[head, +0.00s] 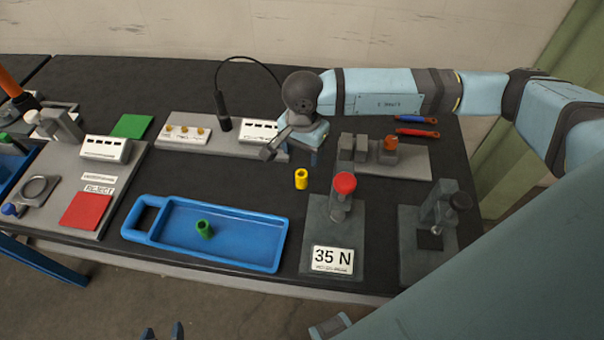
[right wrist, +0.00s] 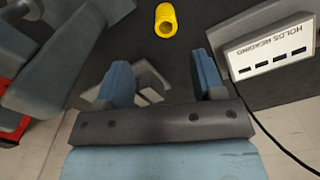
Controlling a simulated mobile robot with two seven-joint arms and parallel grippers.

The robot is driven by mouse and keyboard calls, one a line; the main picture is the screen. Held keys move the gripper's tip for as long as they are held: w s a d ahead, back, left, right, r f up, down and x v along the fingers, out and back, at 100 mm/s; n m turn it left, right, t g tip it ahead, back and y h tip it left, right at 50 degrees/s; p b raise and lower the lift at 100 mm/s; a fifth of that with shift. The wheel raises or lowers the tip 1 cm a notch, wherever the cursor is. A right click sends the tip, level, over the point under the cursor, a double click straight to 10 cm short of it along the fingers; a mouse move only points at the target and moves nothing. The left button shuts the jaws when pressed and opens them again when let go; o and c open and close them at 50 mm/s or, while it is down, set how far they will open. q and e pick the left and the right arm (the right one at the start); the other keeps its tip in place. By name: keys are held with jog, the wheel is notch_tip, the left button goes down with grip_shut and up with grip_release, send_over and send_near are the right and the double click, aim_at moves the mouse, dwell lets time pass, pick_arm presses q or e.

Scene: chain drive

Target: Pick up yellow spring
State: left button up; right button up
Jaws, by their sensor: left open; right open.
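The yellow spring (head: 301,178) is a small hollow cylinder. In the head view it stands on the dark table, between the grey plate with the "HOLDS READING" box and the 35 N press. My right gripper (head: 292,150) is just behind it, open and empty. In the right wrist view the yellow spring (right wrist: 165,20) is near the top edge, ahead of the open fingers (right wrist: 160,68) and apart from them. My left gripper (head: 163,331) shows only its fingertips at the bottom edge of the head view; they are apart and empty, well away from the spring.
A blue tray (head: 275,255) holding a green spring (head: 204,229) lies at the front. The 35 N press (head: 333,260) with a red knob stands right of the yellow spring. A grey block fixture (head: 410,163) is behind right. A white slotted box (right wrist: 275,50) and cable are beside my right gripper.

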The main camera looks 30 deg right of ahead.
send_over(302, 174)
jog(key=f, duration=0.4)
jog(key=shift+s+f, duration=0.25)
jog(key=shift+s, duration=0.05)
jog(key=shift+w+f+p, duration=0.2)
jog(key=shift+f+p, duration=0.3)
jog(key=shift+f, duration=1)
jog(key=shift+w+f+p, duration=0.2)
jog(key=shift+f+p, duration=0.3)
jog(key=shift+f, duration=0.95)
jog(key=c, duration=1.1)
jog(key=shift+o, duration=0.2)
jog(key=shift+r, duration=0.1)
